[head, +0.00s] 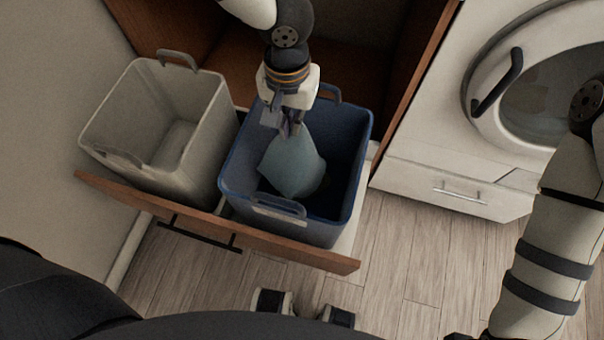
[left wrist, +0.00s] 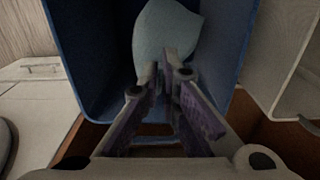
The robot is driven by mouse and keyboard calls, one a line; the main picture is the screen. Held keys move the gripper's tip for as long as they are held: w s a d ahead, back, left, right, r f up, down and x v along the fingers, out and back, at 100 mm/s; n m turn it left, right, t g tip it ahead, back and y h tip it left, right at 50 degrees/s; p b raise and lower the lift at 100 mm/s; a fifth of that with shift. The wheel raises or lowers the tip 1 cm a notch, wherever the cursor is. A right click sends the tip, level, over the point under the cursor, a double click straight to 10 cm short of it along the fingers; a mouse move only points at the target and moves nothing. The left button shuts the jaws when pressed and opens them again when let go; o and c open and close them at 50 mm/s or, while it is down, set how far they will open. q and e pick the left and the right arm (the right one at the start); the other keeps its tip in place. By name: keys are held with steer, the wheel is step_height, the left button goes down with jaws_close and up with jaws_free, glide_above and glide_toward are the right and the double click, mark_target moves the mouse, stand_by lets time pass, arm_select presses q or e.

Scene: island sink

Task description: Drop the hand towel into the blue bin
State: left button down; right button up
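The hand towel (head: 292,165) is pale blue-green and hangs in a bunch, narrow at the top and wider below. It is inside the opening of the blue bin (head: 362,135), which stands on the right of the pulled-out drawer. My left gripper (head: 290,131) is above the bin, its fingers pinched on the towel's top. In the left wrist view the towel (left wrist: 165,32) spreads beyond the nearly closed fingertips (left wrist: 166,64), with the blue bin's wall (left wrist: 85,60) around it. Whether the towel's lower end touches the bin floor is unclear.
A grey bin (head: 105,110) stands empty to the left of the blue bin. The drawer's wooden front (head: 310,256) runs before both bins. A white washing machine (head: 425,165) is at the right. Bare wood floor (head: 420,270) lies in front.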

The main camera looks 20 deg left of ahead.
arm_select(q)
step_height(320, 180, down, 4)
steer(key=shift+f+b, duration=0.1)
steer(key=shift+b, duration=0.55)
arm_select(e)
steer(key=shift+s+f+g, duration=0.3)
steer(key=shift+s+f, duration=0.65)
steer(key=shift+f, duration=0.1)
arm_select(q)
steer(key=shift+c, duration=2.4)
jaws_free()
step_height(320, 180, up, 6)
steer(key=shift+f+p, duration=0.15)
steer(key=shift+p, duration=1.05)
arm_select(e)
steer(key=w+r+t, duration=0.1)
steer(key=w+r, duration=0.1)
steer(key=shift+w+r, duration=0.25)
steer(key=shift+r, duration=0.15)
